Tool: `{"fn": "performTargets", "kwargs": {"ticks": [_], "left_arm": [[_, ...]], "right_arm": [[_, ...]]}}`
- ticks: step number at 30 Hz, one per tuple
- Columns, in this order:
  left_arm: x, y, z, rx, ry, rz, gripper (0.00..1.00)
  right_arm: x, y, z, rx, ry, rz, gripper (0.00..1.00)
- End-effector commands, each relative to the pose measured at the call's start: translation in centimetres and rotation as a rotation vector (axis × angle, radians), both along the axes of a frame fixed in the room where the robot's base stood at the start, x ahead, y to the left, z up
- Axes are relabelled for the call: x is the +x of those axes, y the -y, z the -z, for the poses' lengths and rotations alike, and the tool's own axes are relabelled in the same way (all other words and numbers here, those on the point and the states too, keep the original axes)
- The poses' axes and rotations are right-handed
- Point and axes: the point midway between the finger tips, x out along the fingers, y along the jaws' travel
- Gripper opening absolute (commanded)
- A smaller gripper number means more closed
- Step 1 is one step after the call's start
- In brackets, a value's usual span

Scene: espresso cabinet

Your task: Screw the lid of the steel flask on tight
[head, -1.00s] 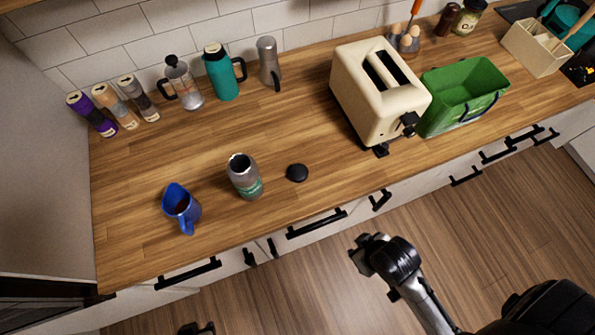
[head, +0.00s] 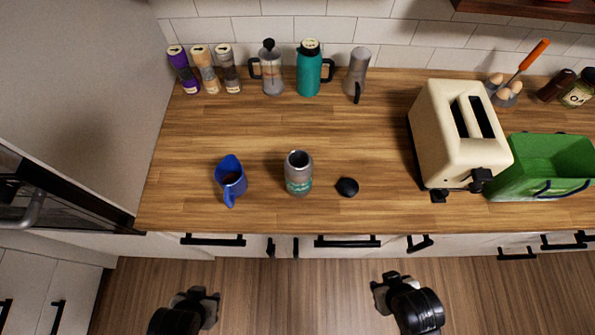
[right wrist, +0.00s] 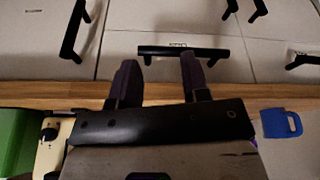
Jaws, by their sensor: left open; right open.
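The steel flask (head: 298,173) stands upright on the wooden counter, its mouth open, with a green band near its base. Its black lid (head: 347,187) lies on the counter just to the right of the flask, apart from it. My left gripper (head: 197,294) is below the counter's front edge at the lower left, open and empty. My right gripper (head: 391,278) is in front of the drawers at the lower right, away from flask and lid. In the right wrist view its two fingers (right wrist: 158,75) are spread with nothing between them.
A blue jug (head: 231,180) stands left of the flask. A cream toaster (head: 450,150) and a green crate (head: 545,168) stand to the right. A teal jug (head: 308,72) and several containers line the wall. The counter behind the flask is clear.

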Motion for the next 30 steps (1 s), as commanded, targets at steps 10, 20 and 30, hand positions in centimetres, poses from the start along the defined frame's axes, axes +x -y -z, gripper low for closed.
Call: {"fn": "performTargets", "kwargs": {"ticks": [10,20,30], "left_arm": [[0.0,0.0,0.0,0.0,0.0,0.0,0.42],[0.0,0.0,0.0,0.0,0.0,0.0,0.42],[0.0,0.0,0.3,0.0,0.0,0.0,0.42]], "right_arm": [[0.0,-0.2,0.0,0.008,0.0,0.005,0.6],[0.0,-0.3,0.0,0.01,0.0,0.007,0.87],[2.0,-0.1,-0.7,0.004,0.049,0.003,0.87]]}}
